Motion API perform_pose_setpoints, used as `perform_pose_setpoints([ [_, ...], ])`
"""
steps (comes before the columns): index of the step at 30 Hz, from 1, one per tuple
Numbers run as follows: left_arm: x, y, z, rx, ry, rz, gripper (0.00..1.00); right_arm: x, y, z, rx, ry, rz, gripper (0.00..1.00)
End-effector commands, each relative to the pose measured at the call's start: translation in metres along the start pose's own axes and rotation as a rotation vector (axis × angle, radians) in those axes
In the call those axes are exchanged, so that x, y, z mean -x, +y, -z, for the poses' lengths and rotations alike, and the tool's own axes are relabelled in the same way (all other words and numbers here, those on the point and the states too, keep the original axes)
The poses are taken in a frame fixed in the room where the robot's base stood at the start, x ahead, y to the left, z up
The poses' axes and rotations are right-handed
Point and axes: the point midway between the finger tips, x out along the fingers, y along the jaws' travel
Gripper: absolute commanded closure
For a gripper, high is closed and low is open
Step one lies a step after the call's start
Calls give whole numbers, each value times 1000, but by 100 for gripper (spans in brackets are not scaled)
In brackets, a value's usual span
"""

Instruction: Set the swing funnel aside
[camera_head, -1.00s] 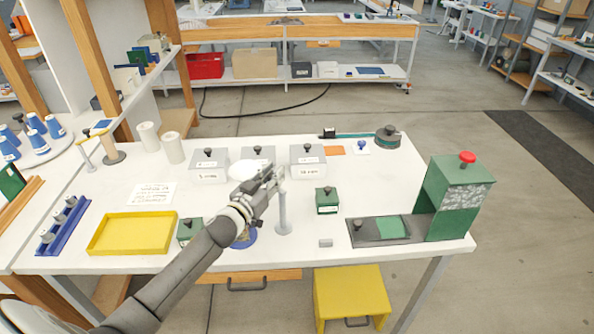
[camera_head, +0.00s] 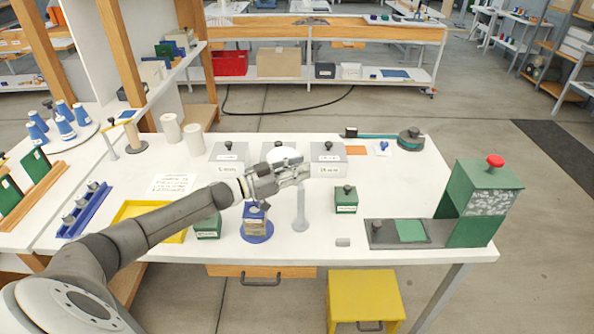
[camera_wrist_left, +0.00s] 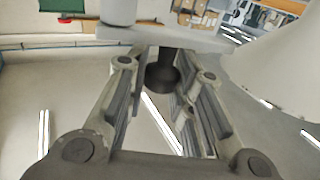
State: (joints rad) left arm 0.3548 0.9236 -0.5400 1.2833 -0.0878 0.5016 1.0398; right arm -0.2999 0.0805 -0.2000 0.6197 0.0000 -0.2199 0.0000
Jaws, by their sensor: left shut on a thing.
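The swing funnel (camera_head: 284,155) is a white bowl on an arm at the top of a slim grey post (camera_head: 300,214). My left gripper (camera_head: 298,173) is at the funnel, just in front of the bowl and near the post top. In the left wrist view its fingers are around a dark knob (camera_wrist_left: 162,76) under a pale grey bar (camera_wrist_left: 165,38), and are shut on it. A small box-like piece (camera_head: 255,219) stands on a round blue base (camera_head: 257,238), left of the post, with the bowl behind it. My right gripper is not in view.
Grey lidded boxes (camera_head: 328,160) stand behind the funnel. A green box (camera_head: 346,200) is right of the post, another (camera_head: 208,228) left of the blue base. A green press (camera_head: 484,204) with a red knob stands at the right. My left forearm crosses the yellow tray (camera_head: 132,209).

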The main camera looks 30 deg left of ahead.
Motion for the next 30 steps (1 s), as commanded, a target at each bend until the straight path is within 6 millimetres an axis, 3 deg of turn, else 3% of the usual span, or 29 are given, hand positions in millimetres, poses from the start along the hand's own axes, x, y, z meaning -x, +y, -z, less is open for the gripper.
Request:
perform_pose_setpoints([
  [10, 0, 0, 2, 0, 3, -2, 100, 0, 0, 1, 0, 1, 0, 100],
  [11, 0, 0, 2, 0, 3, -1, 74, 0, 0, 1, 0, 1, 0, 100],
  [15, 0, 0, 1, 0, 2, -1, 56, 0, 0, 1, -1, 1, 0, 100],
  [25, 0, 0, 0, 0, 0, -2, 54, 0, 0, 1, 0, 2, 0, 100],
  [30, 11, 0, -2, 1, -2, -1, 54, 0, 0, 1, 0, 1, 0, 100],
])
